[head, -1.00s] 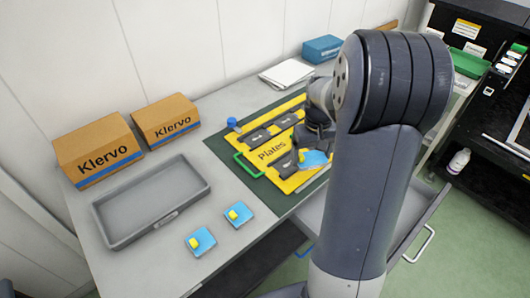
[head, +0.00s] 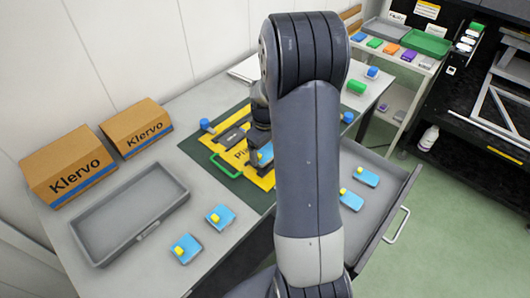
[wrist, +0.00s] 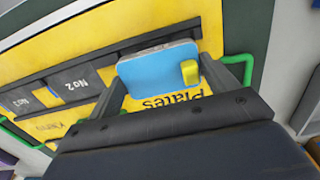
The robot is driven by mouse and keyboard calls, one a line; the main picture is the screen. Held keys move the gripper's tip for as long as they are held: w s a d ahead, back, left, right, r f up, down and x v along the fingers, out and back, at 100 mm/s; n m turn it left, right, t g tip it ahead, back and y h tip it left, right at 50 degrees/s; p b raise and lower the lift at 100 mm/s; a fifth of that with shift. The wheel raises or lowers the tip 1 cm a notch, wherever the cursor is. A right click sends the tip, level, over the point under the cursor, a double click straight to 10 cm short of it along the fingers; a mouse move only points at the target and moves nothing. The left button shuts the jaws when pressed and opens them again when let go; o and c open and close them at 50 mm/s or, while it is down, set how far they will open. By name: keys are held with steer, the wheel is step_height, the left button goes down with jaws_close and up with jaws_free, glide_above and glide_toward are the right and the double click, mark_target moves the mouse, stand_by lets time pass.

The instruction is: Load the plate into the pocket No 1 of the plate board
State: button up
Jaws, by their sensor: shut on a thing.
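My gripper (wrist: 172,80) is shut on a blue plate (wrist: 150,72) with a yellow knob (wrist: 190,72), one finger on either side. In the wrist view the plate is tilted and lies over the dark pocket strip of the yellow plate board (wrist: 150,30). I cannot tell whether it touches the board. Pockets No 2 (wrist: 72,84) and No 3 (wrist: 18,100) are empty to its left; no No 1 label shows. In the head view my arm hides much of the board (head: 236,158), and only part of the held plate (head: 265,154) shows.
Two more plates (head: 220,217) (head: 185,248) lie on the table beside a grey tray (head: 85,240). Two others (head: 350,200) (head: 366,177) lie in an open drawer (head: 385,215). Klervo boxes (head: 68,155) stand at the back left. A green handle (head: 222,168) edges the board.

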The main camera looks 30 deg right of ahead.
mark_target(266, 152)
steer(key=shift+f, duration=1.05)
steer(key=shift+f, duration=0.15)
steer(key=o, duration=0.9)
steer(key=shift+o, duration=0.2)
step_height(266, 152, up, 12)
steer(key=shift+r, duration=0.2)
steer(key=shift+f, duration=0.1)
